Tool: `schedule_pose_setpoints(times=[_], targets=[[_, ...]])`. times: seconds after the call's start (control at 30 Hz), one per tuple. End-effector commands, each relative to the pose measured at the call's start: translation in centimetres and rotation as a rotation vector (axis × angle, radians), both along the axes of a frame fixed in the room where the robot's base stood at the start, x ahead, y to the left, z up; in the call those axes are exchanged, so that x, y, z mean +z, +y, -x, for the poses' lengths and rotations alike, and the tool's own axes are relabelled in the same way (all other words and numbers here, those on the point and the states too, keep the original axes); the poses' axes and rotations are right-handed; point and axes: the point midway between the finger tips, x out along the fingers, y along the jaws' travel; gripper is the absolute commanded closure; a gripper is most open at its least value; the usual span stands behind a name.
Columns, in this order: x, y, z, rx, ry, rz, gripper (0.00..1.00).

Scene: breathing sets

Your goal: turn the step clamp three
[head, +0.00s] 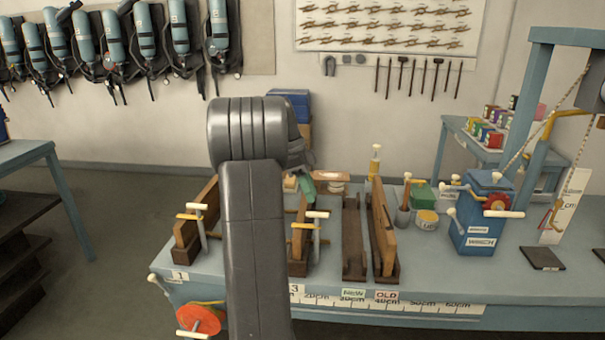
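The step clamp three (316,240) is at the right side of my arm on the blue-grey bench. It has an upright metal screw, a pale handle across its top and a yellow bar. It stands at a brown wooden block with an upright board, above a label "3" on the bench edge. A like clamp (201,227) stands to the left, above a label "1". Anything between the two is hidden behind my arm. My gripper is not visible.
Wooden troughs stand right of clamp three, one empty (353,240) and one holding a plank (382,225), above "NEW" and "OLD" labels. A blue winch (480,225) stands farther right. A red wheel (199,319) sticks out at the bench's front left. Floor is free at left.

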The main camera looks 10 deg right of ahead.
Motion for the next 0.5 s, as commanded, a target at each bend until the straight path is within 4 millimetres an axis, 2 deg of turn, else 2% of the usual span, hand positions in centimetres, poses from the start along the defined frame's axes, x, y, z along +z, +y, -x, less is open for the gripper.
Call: schedule_pose_setpoints(times=[0.03,0.2,0.5], targets=[[1.0,0.4,-0.4,0.002,-0.004,0.000,0.63],[3.7,1.3,-1.2,0.001,-0.002,0.000,0.63],[5.4,1.9,-1.7,0.000,0.001,0.001,0.63]])
